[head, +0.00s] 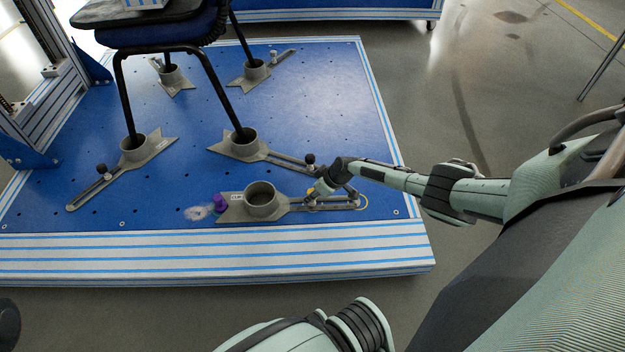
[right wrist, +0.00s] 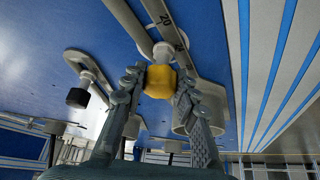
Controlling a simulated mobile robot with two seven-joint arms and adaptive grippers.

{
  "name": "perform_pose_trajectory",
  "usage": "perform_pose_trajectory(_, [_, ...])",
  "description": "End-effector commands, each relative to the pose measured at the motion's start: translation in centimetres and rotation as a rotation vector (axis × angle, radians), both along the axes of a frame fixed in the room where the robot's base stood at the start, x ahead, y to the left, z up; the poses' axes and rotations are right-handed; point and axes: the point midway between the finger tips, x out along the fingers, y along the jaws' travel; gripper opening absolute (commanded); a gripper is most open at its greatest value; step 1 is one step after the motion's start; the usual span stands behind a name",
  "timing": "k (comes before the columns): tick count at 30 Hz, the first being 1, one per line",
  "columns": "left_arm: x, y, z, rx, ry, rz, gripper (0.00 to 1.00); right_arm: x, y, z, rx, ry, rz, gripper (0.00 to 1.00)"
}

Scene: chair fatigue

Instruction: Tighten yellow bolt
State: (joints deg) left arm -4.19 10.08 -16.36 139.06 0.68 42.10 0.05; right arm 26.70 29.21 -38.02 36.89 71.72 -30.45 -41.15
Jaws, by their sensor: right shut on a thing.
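The yellow bolt (right wrist: 159,82) has a faceted yellow head and sits between the two fingers of my right gripper (right wrist: 160,98) in the right wrist view. The fingers are shut on it from both sides. A metal rod and a scaled bar with the number 20 lie just beyond the head. In the head view my right gripper (head: 322,190) is low at the slotted arm of the front grey foot clamp (head: 240,210), and the bolt is mostly hidden by it. My left gripper is not in view.
A chair (head: 165,45) stands in other grey clamps on the blue platform (head: 190,190). A black knob (head: 310,158) is just behind my right gripper. Open floor (head: 480,60) lies to the right.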

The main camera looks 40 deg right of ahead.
Motion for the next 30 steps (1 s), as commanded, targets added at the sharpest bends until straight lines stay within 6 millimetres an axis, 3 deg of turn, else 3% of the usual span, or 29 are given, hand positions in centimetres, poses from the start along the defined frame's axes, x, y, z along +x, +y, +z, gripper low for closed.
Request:
perform_pose_trajectory(6, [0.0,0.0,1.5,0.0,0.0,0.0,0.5,-0.1,0.1,0.2,0.001,0.002,-0.091,0.0])
perform_pose_trajectory(19, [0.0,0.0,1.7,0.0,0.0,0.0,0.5,-0.1,0.2,0.0,0.003,0.002,-0.116,0.0])
perform_pose_trajectory(30, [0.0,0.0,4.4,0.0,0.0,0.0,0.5,0.0,0.3,0.3,0.001,0.002,-0.309,0.0])
